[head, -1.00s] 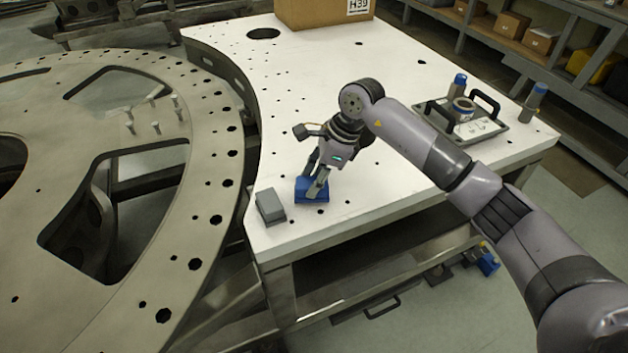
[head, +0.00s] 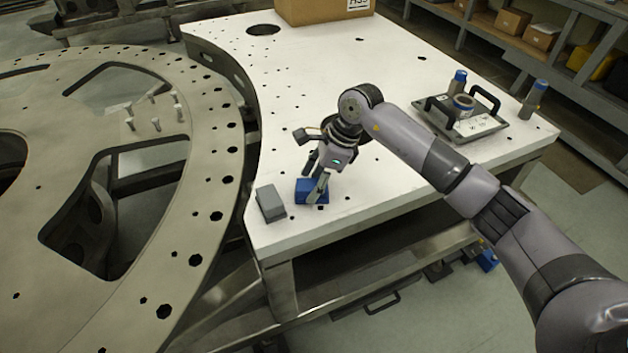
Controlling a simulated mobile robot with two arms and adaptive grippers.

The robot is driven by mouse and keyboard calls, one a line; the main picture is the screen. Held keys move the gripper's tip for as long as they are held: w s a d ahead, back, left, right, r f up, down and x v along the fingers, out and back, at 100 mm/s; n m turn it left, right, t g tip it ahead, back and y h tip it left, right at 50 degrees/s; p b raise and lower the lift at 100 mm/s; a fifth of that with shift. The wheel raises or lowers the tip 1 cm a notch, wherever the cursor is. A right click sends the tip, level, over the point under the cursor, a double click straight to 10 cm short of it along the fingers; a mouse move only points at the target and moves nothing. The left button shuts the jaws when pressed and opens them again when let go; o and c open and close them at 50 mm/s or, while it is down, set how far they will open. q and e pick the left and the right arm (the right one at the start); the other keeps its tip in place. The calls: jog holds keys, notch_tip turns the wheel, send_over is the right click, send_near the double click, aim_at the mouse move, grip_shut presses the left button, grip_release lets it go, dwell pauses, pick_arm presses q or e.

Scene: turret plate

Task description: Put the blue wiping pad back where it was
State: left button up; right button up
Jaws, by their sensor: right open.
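The blue wiping pad (head: 306,196) is a small blue block lying on the white table (head: 370,90) near its front left corner, just right of a grey block. My right gripper (head: 316,190) points down at the pad, its fingers open. One finger is in front of the pad and hides part of it; I cannot tell whether the fingers touch it. My left gripper is out of the picture.
The grey block (head: 270,204) sits close to the left of the pad. The large round metal plate (head: 215,150) with holes curves along the table's left edge. A tray (head: 458,122) with handles, a bottle (head: 534,98) and a cardboard box (head: 318,10) stand farther off.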

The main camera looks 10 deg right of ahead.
jog(key=shift+r, duration=0.2)
jog(key=shift+d+r, duration=0.2)
jog(key=shift+r, duration=0.1)
jog(key=w+b+v, duration=0.1)
jog(key=b+v, duration=0.2)
jog(key=v, duration=0.8)
jog(key=shift+s+b, duration=0.35)
jog(key=shift+s, duration=0.15)
